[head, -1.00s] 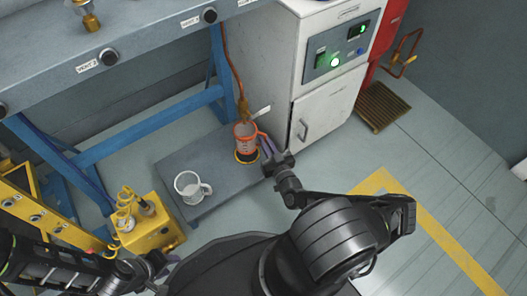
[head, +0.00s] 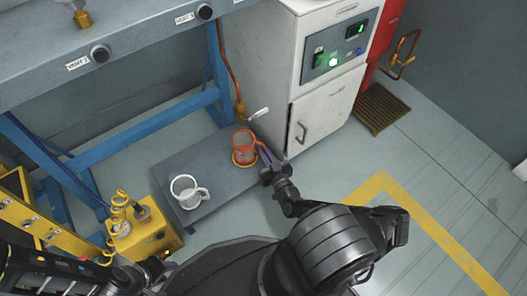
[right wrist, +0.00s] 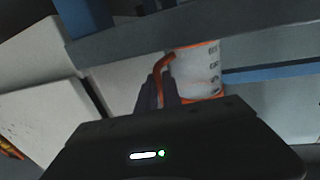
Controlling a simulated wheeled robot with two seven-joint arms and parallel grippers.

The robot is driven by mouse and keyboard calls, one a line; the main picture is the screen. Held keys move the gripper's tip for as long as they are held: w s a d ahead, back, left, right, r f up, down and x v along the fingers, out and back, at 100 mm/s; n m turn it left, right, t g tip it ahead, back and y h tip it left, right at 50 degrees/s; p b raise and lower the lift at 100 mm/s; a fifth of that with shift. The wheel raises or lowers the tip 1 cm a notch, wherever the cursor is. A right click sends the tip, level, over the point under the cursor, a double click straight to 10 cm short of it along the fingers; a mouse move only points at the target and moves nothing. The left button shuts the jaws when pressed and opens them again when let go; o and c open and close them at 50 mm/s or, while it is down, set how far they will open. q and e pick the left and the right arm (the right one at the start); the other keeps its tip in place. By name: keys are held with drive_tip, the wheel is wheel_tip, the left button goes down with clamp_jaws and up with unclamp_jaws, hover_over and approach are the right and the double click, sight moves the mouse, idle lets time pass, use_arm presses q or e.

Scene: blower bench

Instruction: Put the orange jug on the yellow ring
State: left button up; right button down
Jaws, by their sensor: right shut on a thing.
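The orange jug (head: 243,144) is upright over the yellow ring (head: 236,162) on the low grey platform. Its base covers the ring's middle; whether it rests fully on the ring, I cannot tell. My right gripper (head: 268,166) is at the jug's right side, shut on its handle. In the right wrist view, the fingers (right wrist: 158,95) close around the orange handle, beside the pale jug body with scale marks (right wrist: 207,70). My left gripper (head: 154,269) is low at the left, away from the jug; its jaws are unclear.
A yellow box (head: 145,236) with a coiled hose is further left. A white cabinet (head: 319,122) stands close behind at the right. The blue-legged bench (head: 145,42) is above.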

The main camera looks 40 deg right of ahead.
drive_tip(key=c, duration=1.5)
unclamp_jaws()
drive_tip(key=shift+r, duration=0.15)
drive_tip(key=shift+p+v, duration=1.9)
drive_tip(key=shift+v, duration=4.15)
